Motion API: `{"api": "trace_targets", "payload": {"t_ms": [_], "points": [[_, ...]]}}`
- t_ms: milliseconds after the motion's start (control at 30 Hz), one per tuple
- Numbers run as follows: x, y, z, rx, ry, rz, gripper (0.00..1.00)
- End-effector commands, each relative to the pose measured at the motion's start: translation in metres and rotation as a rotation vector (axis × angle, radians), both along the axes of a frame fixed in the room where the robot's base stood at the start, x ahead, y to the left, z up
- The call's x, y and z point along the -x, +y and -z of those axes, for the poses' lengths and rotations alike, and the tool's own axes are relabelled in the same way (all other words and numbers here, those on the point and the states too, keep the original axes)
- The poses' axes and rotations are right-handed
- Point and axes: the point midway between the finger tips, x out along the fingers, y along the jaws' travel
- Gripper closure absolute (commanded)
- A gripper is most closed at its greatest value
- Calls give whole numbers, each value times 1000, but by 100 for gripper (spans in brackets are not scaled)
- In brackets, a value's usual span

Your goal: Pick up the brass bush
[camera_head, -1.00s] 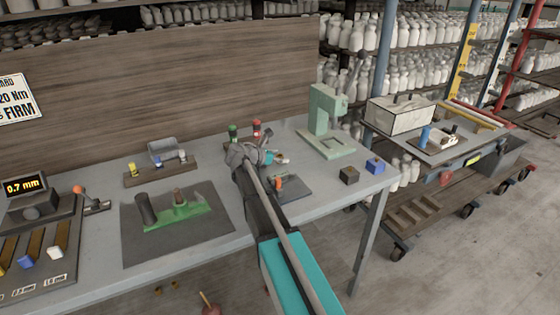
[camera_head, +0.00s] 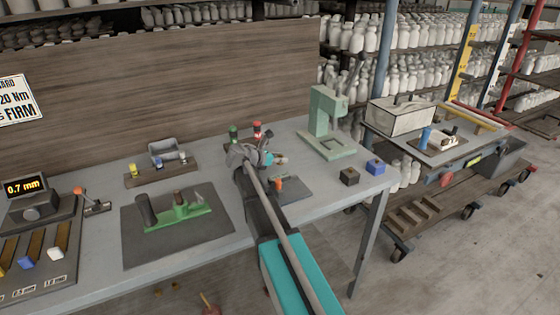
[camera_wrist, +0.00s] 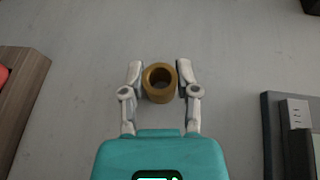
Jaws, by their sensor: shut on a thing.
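The brass bush (camera_wrist: 159,95) is a short, thick-walled brown-gold ring. In the wrist view its round hole faces the camera. My gripper (camera_wrist: 159,74) is shut on it, with one pale finger against each side. Whether the bush rests on the grey bench or is lifted clear of it, I cannot tell. In the head view my gripper (camera_head: 273,158) is over the right half of the bench, left of the pale green press. The bush is too small there to make out surely.
A dark mat with a green fixture (camera_head: 180,214) lies left of my arm. The green press (camera_head: 323,118) stands to the right. A black block (camera_head: 349,177) and a blue block (camera_head: 375,167) sit near the right edge. A wooden rack (camera_head: 163,177) stands at the back.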

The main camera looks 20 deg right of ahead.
Motion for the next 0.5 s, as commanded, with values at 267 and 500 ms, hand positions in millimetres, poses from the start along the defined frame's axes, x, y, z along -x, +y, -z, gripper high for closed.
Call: {"api": "trace_targets", "payload": {"t_ms": [267, 500], "points": [[0, 0, -2, 0, 0, 0, 100], [0, 0, -11, 0, 0, 0, 100]]}}
